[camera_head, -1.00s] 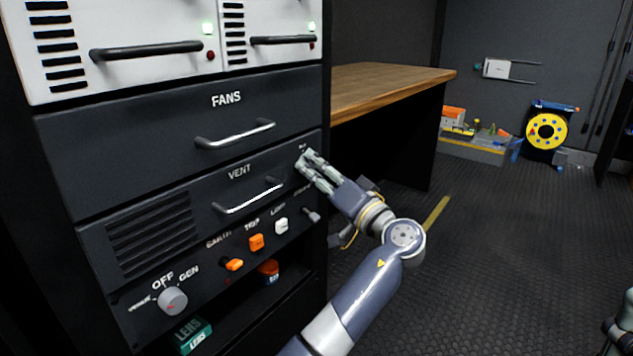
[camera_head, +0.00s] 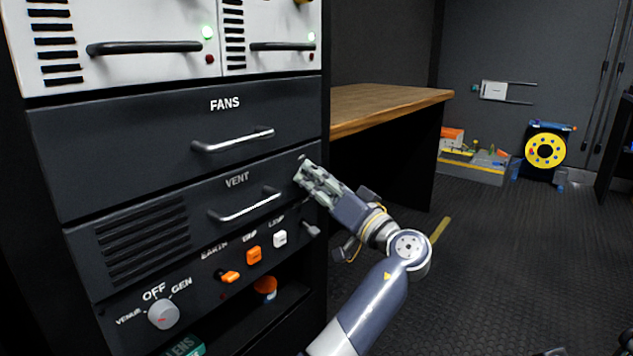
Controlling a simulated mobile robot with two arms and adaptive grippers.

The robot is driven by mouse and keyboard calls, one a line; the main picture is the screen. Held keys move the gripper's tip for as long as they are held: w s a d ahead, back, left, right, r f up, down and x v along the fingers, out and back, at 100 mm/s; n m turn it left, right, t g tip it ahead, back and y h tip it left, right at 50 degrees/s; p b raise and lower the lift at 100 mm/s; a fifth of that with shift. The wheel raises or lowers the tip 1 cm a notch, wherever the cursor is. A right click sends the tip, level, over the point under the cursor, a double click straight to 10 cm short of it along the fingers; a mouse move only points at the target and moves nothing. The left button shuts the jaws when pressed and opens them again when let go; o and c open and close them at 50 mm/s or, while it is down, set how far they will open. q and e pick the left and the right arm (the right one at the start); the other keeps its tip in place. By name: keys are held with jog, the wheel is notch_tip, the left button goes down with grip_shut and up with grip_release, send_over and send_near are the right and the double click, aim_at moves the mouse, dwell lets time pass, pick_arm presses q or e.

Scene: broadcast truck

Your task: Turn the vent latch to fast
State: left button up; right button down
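The VENT panel (camera_head: 237,181) is a dark drawer front with slots on its left and a silver bar handle (camera_head: 245,208). My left gripper (camera_head: 299,174) is at the right end of this panel, its fingers pointing up and left at the panel face. The fingers look close together, but I cannot tell whether they are open or shut, or touching anything. The vent latch cannot be made out; the gripper covers the panel's right end. A small grey lever (camera_head: 311,230) shows below the gripper, right of the switches.
Below are orange switches (camera_head: 254,255), a white switch (camera_head: 280,239) and a round OFF/GEN knob (camera_head: 164,314). The FANS drawer (camera_head: 280,112) is above. A wooden worktop (camera_head: 385,103) stands to the right. Open floor (camera_head: 510,260) lies right of my arm.

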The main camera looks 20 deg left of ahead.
pick_arm(q)
jog(key=shift+o, duration=1.2)
jog(key=shift+f, duration=0.1)
jog(key=v, duration=0.7)
jog(key=shift+d, duration=0.2)
jog(key=shift+f, duration=0.1)
